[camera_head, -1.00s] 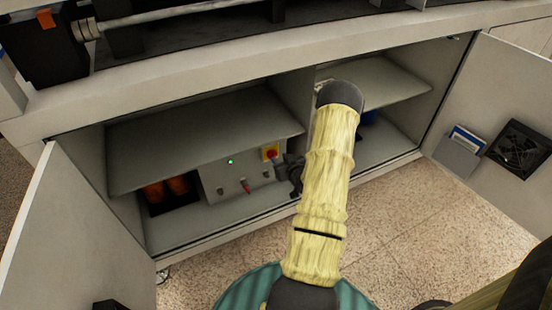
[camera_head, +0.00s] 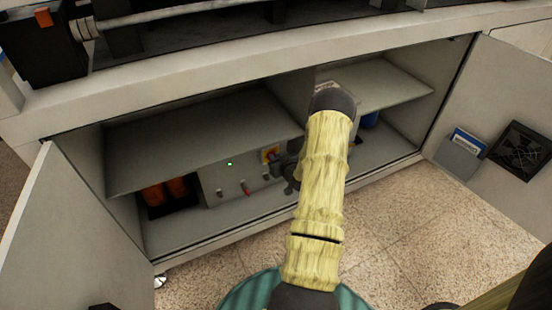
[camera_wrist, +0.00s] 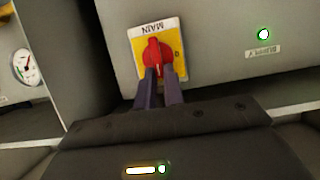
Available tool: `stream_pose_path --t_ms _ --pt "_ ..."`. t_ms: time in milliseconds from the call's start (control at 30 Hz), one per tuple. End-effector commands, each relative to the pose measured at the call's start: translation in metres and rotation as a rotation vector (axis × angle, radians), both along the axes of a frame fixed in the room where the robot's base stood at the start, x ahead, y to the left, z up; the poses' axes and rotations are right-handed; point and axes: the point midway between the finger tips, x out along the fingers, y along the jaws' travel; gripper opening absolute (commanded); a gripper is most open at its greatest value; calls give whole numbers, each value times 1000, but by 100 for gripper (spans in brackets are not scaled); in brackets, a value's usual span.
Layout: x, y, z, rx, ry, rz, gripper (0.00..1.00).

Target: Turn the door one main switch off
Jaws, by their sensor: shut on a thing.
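The main switch is a red knob (camera_wrist: 153,50) on a yellow and white plate (camera_wrist: 176,27). The plate reads MAIN upside down in the wrist view, with a 0 at its right. The plate also shows in the head view (camera_head: 267,152), where my gripper partly covers the switch. My gripper (camera_wrist: 159,72) is shut on the red knob, one finger on each side. In the head view my gripper (camera_head: 283,163) reaches into the open cabinet at the switch box (camera_head: 213,181).
A lamp (camera_wrist: 263,34) above a SUPPLY label looks white with a green rim. A round gauge (camera_wrist: 25,67) sits left in the wrist view. A shelf (camera_head: 200,140) hangs above the box. Open doors (camera_head: 75,235) flank the cabinet. Orange items (camera_head: 165,190) stand left of the box.

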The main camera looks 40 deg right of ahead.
Motion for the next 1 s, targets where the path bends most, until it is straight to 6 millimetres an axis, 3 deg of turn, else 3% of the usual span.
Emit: stream_pose_path --t_ms 467,1000 --pt "1 5 -1 -127 33 3 0" --pt "4 17 -7 -579 140 5 0"
